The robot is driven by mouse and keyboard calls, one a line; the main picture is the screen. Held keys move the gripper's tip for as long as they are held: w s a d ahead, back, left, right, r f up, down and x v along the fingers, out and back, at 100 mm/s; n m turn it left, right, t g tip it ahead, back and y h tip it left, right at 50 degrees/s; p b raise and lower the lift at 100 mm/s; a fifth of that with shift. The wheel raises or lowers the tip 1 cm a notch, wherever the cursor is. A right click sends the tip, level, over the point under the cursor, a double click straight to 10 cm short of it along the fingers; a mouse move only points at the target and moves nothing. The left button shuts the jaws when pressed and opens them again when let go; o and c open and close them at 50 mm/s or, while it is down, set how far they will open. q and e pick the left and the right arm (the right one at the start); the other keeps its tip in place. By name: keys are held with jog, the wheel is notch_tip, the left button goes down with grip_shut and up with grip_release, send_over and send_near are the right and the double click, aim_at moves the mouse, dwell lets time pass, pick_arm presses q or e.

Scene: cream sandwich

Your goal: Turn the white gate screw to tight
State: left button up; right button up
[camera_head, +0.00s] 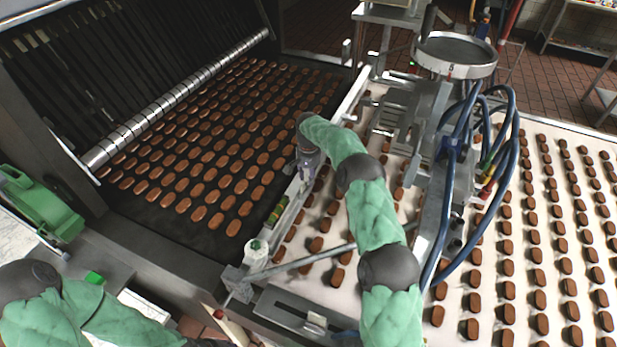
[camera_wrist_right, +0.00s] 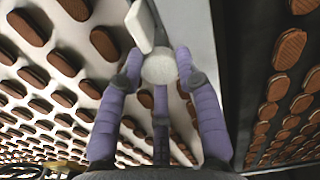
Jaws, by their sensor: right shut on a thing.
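The white gate screw (camera_wrist_right: 159,68) shows in the right wrist view as a round, pale, rough-faced knob beside a metal rail. The purple fingers of my right gripper (camera_wrist_right: 158,82) are closed around it. In the head view my right gripper (camera_head: 307,166) is at the rail between the dark belt and the pale belt; there the screw is hidden by the gripper and arm. The screw's turn angle cannot be read. My left arm enters at the lower left of the head view, and its gripper is out of frame.
Rows of brown biscuits lie on the dark belt (camera_head: 160,222) and the pale belt (camera_head: 520,160). A metal hopper (camera_head: 455,55) with blue hoses stands right of my right arm.

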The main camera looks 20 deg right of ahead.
jog(key=o, duration=1.1)
jog(key=shift+o, duration=0.2)
jog(key=shift+r, duration=0.1)
notch_tip(320, 180, up, 12)
